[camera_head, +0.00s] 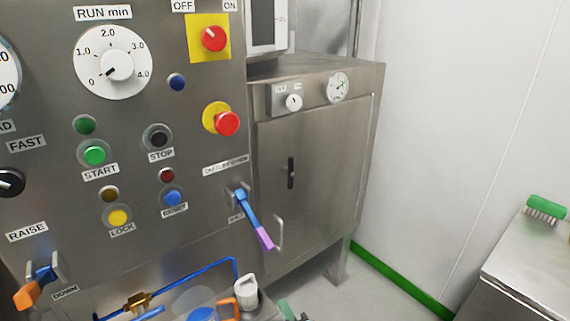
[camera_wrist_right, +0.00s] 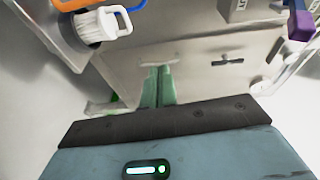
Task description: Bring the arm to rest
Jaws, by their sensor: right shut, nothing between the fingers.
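The rest of the right arm is out of the head view. My left gripper is in neither view.
A steel control panel (camera_head: 135,185) with knobs, buttons and a blue-and-purple lever (camera_head: 254,218) fills the left. A steel cabinet (camera_head: 330,165) stands behind it. A steel table (camera_head: 530,260) with a green brush (camera_head: 545,208) is at right. Floor (camera_head: 385,285) shows between them.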

